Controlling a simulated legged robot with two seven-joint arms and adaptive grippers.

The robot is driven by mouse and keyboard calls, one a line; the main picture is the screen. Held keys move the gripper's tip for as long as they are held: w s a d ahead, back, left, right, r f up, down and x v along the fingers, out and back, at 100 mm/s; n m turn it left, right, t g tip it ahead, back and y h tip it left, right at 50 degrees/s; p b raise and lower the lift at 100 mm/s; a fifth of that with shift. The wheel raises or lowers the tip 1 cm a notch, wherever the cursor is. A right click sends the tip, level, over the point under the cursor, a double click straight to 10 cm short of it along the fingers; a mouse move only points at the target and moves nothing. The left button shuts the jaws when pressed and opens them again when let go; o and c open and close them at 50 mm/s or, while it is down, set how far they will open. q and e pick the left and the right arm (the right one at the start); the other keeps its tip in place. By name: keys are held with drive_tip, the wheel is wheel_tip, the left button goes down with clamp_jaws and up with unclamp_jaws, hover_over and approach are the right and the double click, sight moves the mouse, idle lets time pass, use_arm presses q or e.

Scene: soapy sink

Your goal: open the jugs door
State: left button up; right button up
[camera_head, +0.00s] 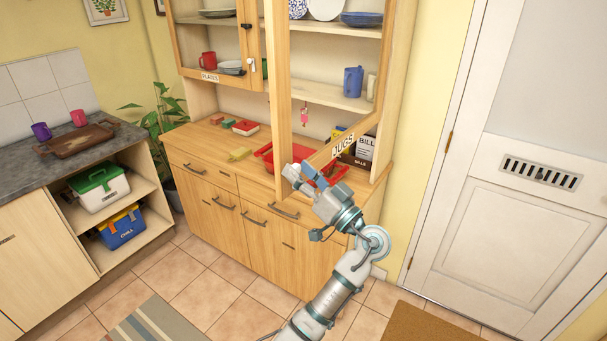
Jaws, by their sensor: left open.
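The jugs door (282,100) is the glazed right door of the upper cupboard. It stands swung out from the cupboard, its free edge toward me, and its lower rail carries the JUGS label (343,145). Through its frame I see a blue jug (353,81) on a shelf. My left gripper (301,173) is open at the door's lower free corner, with its fingers close to the wood. I cannot tell whether they touch it. The gripper hides part of the corner and the worktop behind. My right gripper is not in view.
The plates door (250,45) beside it looks closed. A red rack (268,155), a red box (246,127) and bills holders (364,147) stand on the wooden worktop (200,140). A white door (490,190) is at right. The tiled floor in front is mostly clear.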

use_arm(q)
drive_tip(key=shift+s+d, duration=0.1)
drive_tip(key=v, duration=1.1)
drive_tip(key=shift+d+f, duration=0.3)
drive_tip(key=shift+f, duration=0.05)
drive_tip(key=shift+s, duration=0.1)
